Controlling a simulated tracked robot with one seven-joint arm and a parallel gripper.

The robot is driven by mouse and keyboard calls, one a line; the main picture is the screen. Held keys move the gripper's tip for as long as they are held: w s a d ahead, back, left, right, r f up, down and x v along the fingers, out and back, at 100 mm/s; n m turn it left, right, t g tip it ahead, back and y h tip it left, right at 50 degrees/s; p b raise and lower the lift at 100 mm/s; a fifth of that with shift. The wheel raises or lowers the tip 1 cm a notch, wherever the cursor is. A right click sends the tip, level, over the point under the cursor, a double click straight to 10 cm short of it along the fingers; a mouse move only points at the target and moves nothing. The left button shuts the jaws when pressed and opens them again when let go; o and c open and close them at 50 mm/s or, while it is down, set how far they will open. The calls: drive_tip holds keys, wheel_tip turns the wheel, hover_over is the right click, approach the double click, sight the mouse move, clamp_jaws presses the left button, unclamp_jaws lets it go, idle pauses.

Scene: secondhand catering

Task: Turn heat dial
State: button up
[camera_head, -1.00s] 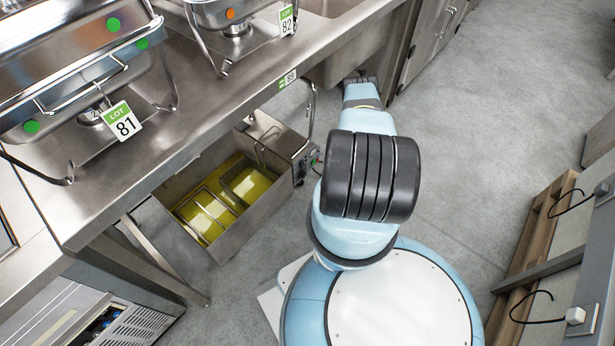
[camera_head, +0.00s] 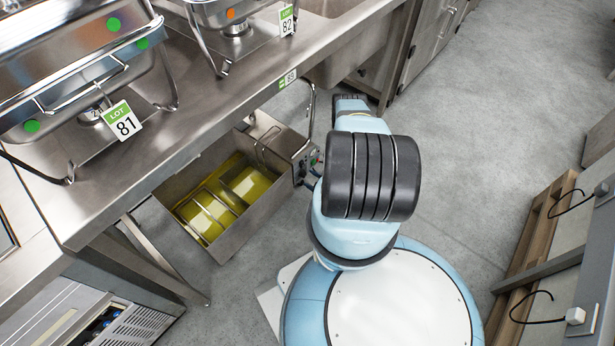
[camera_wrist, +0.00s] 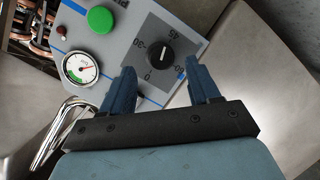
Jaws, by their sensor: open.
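In the wrist view a black round dial (camera_wrist: 159,50) with a white pointer line sits on a grey square scale plate with numbers around it, among them 0, 30 and 45. The plate is on a control panel (camera_wrist: 98,46). My gripper (camera_wrist: 159,68) is open, with its two blue fingers apart at the near side of the dial, one to each side. Nothing is between them but the view of the dial and plate; I cannot tell whether they touch. In the head view the control box (camera_head: 305,160) is at the fryer's right end, and my arm hides most of my gripper.
The panel also has a green button (camera_wrist: 100,19), a gauge (camera_wrist: 81,68) and a small red light (camera_wrist: 62,31). The fryer tank (camera_head: 192,243) holds yellow oil and stands under a steel table (camera_head: 150,165). Open floor (camera_head: 480,150) lies to the right.

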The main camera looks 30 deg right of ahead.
sight(305, 176)
drive_tip(key=shift+x, duration=1.8)
drive_tip(key=c, duration=0.9)
